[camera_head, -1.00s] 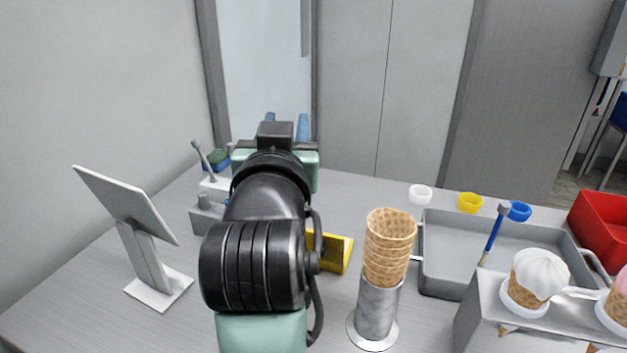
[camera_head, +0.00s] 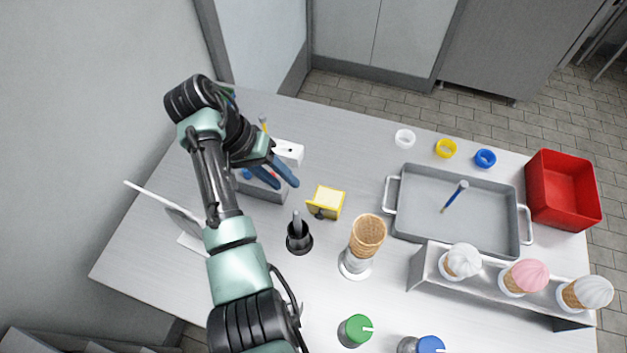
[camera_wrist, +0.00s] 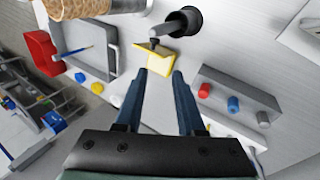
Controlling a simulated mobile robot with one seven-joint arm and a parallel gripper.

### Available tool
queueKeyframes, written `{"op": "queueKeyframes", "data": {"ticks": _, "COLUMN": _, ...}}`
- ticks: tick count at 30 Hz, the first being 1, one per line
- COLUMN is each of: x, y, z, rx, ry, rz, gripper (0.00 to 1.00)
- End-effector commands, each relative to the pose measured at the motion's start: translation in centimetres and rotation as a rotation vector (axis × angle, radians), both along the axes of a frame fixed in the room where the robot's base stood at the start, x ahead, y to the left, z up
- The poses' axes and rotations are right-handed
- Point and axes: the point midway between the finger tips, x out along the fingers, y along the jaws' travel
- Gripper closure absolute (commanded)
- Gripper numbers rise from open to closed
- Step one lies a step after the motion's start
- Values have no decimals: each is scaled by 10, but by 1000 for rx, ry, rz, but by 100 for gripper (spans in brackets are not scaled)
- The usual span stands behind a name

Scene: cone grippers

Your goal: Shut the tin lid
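The small yellow tin (camera_head: 328,196) stands mid-table, left of the cone stack. A yellow flap with a dark knob, seemingly its lid (camera_head: 321,211), slopes on its near side, and the pale inner face shows, so the tin looks open. The tin also shows in the wrist view (camera_wrist: 158,64), just beyond my fingertips, with the dark knob on its far side. My gripper (camera_head: 287,184) has two blue fingers. They are spread apart and empty in the wrist view (camera_wrist: 160,73). They are left of the tin and appear not to touch it.
A black holder (camera_head: 299,241) stands near the tin, and the waffle cone stack (camera_head: 367,235) is to its right. A grey block with coloured pegs (camera_wrist: 240,100) lies beside my fingers. A grey tray (camera_head: 430,215) and red bin (camera_head: 563,190) are further right.

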Motion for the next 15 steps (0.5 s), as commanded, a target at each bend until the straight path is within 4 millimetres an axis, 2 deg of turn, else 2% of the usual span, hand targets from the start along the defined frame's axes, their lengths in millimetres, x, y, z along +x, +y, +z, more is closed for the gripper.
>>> {"op": "queueKeyframes", "data": {"ticks": 1, "x": -6, "y": 0, "z": 8, "rx": -16, "ry": 28, "rz": -8, "gripper": 62}}
{"op": "queueKeyframes", "data": {"ticks": 5, "x": -14, "y": -3, "z": 6, "rx": -37, "ry": 62, "rz": -23, "gripper": 62}}
{"op": "queueKeyframes", "data": {"ticks": 15, "x": -20, "y": -29, "z": -41, "rx": -39, "ry": 71, "rz": -24, "gripper": 62}}
